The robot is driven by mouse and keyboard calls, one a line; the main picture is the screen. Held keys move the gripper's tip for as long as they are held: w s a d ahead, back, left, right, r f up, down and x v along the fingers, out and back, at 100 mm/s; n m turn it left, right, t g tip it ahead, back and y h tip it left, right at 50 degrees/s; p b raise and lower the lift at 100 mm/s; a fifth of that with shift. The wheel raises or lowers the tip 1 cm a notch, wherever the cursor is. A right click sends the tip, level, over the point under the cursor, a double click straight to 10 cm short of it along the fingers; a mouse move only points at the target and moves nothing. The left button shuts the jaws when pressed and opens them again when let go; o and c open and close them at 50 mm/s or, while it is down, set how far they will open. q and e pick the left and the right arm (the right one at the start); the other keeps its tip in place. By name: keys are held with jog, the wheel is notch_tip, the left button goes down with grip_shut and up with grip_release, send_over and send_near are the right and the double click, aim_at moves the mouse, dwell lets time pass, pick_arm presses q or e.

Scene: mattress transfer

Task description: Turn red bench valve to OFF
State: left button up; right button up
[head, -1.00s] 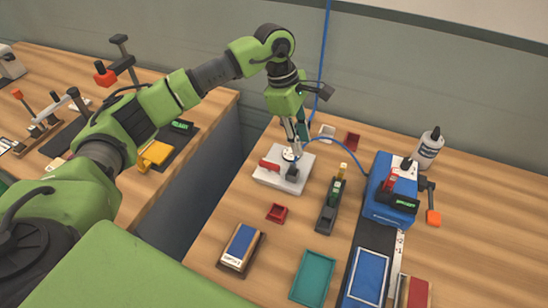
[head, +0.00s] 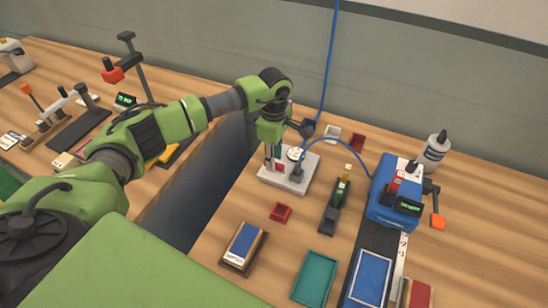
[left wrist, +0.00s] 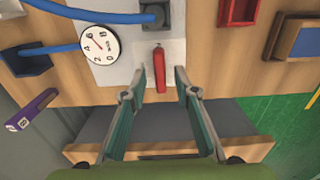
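The red bench valve handle (left wrist: 160,69) shows in the left wrist view, on a white plate, lying lengthwise between the two fingers. In the head view the handle (head: 280,167) is partly hidden by my left gripper (head: 273,163), which hangs over the left part of the white plate (head: 298,187). In the left wrist view my left gripper (left wrist: 160,85) is open, with a finger on either side of the handle and gaps to both. I cannot tell whether a finger touches it. A round gauge (left wrist: 100,43) sits beside the handle. My right gripper is not in view.
A blue hose (head: 340,142) arches from the plate area to a blue machine (head: 392,202). A small red bin (head: 281,212) and a dark clamp stand (head: 335,206) are close to the plate. A gap separates this bench from the left bench.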

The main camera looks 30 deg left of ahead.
pick_arm(q)
jog(key=shift+f, duration=0.8)
grip_shut()
